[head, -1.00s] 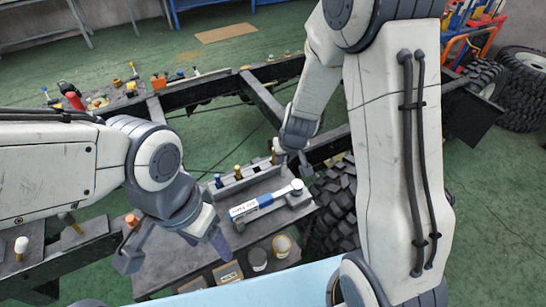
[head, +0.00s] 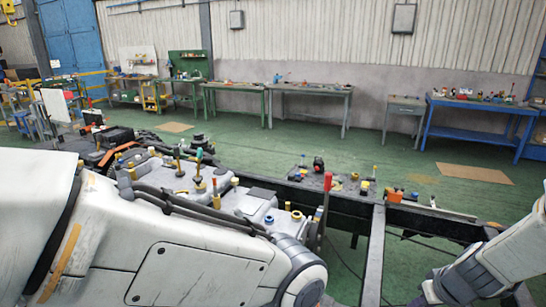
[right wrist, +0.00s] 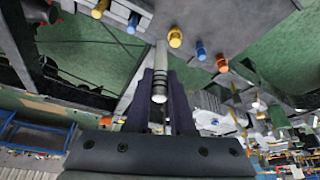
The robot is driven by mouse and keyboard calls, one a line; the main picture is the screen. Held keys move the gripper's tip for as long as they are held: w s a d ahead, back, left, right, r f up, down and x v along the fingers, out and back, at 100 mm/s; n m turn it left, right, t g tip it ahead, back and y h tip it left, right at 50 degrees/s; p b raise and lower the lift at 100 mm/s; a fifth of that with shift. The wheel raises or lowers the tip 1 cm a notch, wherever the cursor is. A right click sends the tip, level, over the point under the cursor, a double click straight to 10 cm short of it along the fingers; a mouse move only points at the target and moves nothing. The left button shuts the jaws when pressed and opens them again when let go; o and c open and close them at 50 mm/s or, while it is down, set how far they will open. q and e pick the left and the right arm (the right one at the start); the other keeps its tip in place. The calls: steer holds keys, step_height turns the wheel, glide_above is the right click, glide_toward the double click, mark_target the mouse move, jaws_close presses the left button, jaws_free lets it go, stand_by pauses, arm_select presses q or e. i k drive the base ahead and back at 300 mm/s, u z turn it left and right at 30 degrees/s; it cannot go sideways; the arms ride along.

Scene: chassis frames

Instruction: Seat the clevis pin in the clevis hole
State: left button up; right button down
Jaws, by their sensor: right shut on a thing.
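In the right wrist view my right gripper (right wrist: 161,74) is shut on a pale metal pin (right wrist: 159,88) with dark rings, which I take to be the clevis pin. The pin lies lengthwise between the two dark fingers. In the head view only part of my right arm shows at the lower right, and its fingertips cannot be made out. My left arm fills the lower left of the head view, and its gripper is outside the picture. I cannot pick out the clevis hole in either view.
A dark chassis frame (head: 374,255) crosses the lower right of the head view. An engine-like block (head: 255,205) with coloured caps stands behind my left arm. Green floor lies beyond, with a blue workbench (head: 480,112) along the wall. The wrist view shows yellow (right wrist: 175,38) and blue (right wrist: 201,50) pegs nearby.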

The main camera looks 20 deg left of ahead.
mark_target(171, 164)
steer(key=u, duration=2.2)
steer(key=i, duration=3.3)
steer(key=z, duration=1.2)
